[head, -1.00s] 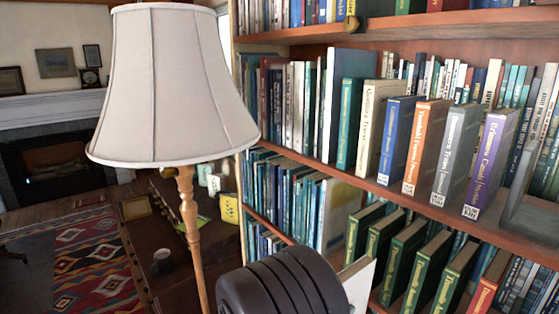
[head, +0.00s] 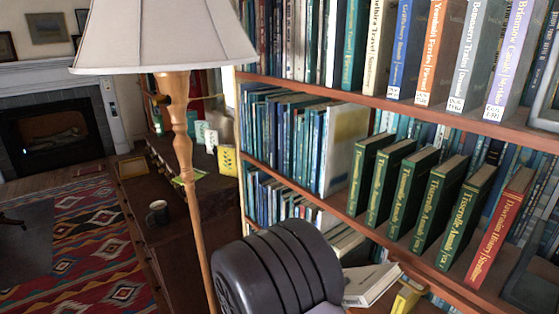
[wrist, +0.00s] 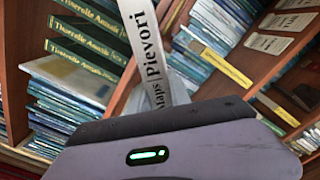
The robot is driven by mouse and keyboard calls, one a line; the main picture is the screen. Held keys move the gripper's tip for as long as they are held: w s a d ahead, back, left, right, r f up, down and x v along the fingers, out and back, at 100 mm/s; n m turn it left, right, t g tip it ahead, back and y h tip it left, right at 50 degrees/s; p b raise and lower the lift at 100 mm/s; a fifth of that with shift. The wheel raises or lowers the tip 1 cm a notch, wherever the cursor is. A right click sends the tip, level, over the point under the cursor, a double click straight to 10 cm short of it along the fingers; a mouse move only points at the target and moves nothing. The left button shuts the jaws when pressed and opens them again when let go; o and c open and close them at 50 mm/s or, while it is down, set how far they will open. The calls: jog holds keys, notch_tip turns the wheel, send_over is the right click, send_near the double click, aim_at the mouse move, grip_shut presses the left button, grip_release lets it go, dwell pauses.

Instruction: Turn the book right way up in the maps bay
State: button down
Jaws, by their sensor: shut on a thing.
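A book with a pale spine (wrist: 155,50) stands out from my gripper (wrist: 165,118) in the wrist view. Its spine reads "Maps | Pievori", with the lettering running along its length. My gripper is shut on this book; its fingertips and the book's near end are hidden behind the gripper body. In the head view, a pale book (head: 368,285) shows tilted just right of my dark arm and seems to be the same one. My gripper itself is hidden there. No label for the maps bay is readable.
Green books (head: 415,190) lean in a row on the middle shelf, with a red book (head: 500,225) at their right. A yellow item (head: 408,298) shows low beside the pale book. The floor lamp (head: 178,120) stands close left of my arm. A cabinet (head: 150,225) stands behind it.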

jog(key=shift+f+m+b, duration=0.3)
jog(key=shift+m+b, duration=0.6)
jog(key=shift+b, duration=0.35)
jog(key=shift+m+b, duration=1.2)
jog(key=m, duration=0.3)
jog(key=shift+r+m, duration=0.3)
jog(key=shift+r, duration=0.05)
jog(key=shift+m, duration=0.6)
jog(key=m, duration=0.9)
